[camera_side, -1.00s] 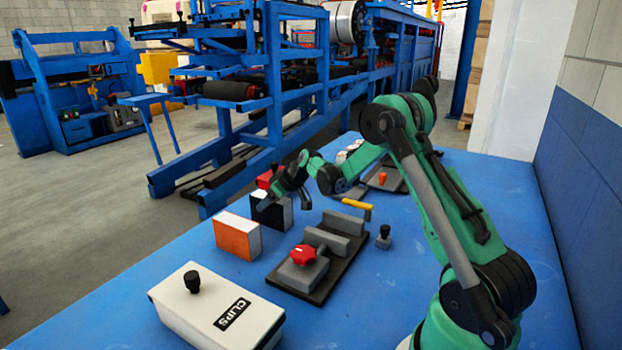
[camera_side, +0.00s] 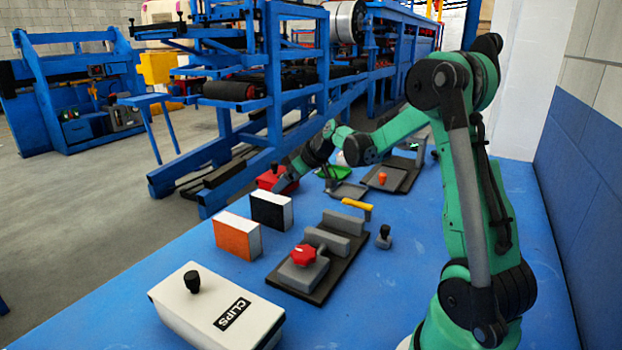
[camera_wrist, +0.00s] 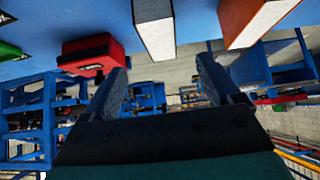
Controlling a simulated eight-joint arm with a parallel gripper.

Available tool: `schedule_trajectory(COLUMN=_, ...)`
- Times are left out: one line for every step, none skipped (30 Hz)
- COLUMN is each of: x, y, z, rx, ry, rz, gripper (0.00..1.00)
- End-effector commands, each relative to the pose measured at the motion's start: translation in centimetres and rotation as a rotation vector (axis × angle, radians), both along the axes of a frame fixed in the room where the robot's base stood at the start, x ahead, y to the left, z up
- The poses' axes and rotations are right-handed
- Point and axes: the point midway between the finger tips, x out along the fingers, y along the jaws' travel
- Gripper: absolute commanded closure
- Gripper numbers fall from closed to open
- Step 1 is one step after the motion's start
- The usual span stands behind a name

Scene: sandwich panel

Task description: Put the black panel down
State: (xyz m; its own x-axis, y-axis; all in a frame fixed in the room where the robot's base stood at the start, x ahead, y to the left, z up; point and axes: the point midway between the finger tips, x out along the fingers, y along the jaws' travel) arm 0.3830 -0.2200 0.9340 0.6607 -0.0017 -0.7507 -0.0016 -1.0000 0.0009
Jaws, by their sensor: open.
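The black panel (camera_side: 270,212), with a white edge, stands upright on the blue table beside the orange panel (camera_side: 235,236). My gripper (camera_side: 285,184) is open and empty, just behind and above the black panel, apart from it, near the red box (camera_side: 268,177). In the wrist view the two fingers (camera_wrist: 162,68) are spread with nothing between them. The black panel's white edge (camera_wrist: 154,28) shows beyond the fingertips, with the orange panel (camera_wrist: 252,18) to its right and the red box (camera_wrist: 92,54) to its left.
A dark fixture with a red knob (camera_side: 303,255) and a yellow-handled clamp (camera_side: 357,206) stand right of the panels. A white CLIPS box (camera_side: 215,308) is in front. A small black knob post (camera_side: 384,238) and trays (camera_side: 392,176) lie further right and back. The right front table is clear.

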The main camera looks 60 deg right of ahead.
Motion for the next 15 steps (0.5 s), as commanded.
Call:
schedule_trajectory(x=-0.6, y=0.0, z=0.6, rx=0.000, ry=0.000, rz=-0.001, gripper=0.16)
schedule_trajectory(x=-0.8, y=0.0, z=0.9, rx=0.000, ry=0.000, rz=-0.001, gripper=0.16)
schedule_trajectory(x=-1.2, y=0.0, z=1.3, rx=0.001, ry=0.000, rz=-0.002, gripper=0.16)
schedule_trajectory(x=-1.4, y=0.0, z=1.6, rx=0.001, ry=0.000, rz=-0.002, gripper=0.16)
schedule_trajectory(x=-1.6, y=0.0, z=1.8, rx=0.001, ry=0.000, rz=-0.002, gripper=0.16)
schedule_trajectory(x=-1.8, y=0.0, z=2.0, rx=0.001, ry=0.000, rz=0.000, gripper=0.16)
schedule_trajectory(x=-1.9, y=0.0, z=2.2, rx=0.001, ry=0.000, rz=0.001, gripper=0.16)
schedule_trajectory(x=-2.0, y=0.0, z=2.3, rx=0.001, ry=0.000, rz=0.001, gripper=0.16)
schedule_trajectory(x=-2.2, y=0.2, z=2.5, rx=0.001, ry=0.001, rz=0.002, gripper=0.16)
schedule_trajectory(x=-2.2, y=0.5, z=2.6, rx=0.002, ry=0.003, rz=0.003, gripper=0.16)
schedule_trajectory(x=-2.2, y=0.9, z=2.8, rx=0.003, ry=0.006, rz=0.004, gripper=0.16)
schedule_trajectory(x=-2.3, y=1.8, z=3.0, rx=0.005, ry=0.014, rz=0.007, gripper=0.16)
schedule_trajectory(x=-2.4, y=2.7, z=3.3, rx=0.008, ry=0.021, rz=0.009, gripper=0.16)
schedule_trajectory(x=-2.5, y=3.8, z=3.6, rx=0.010, ry=0.029, rz=0.011, gripper=0.16)
schedule_trajectory(x=-2.8, y=5.5, z=3.9, rx=0.014, ry=0.042, rz=0.015, gripper=0.16)
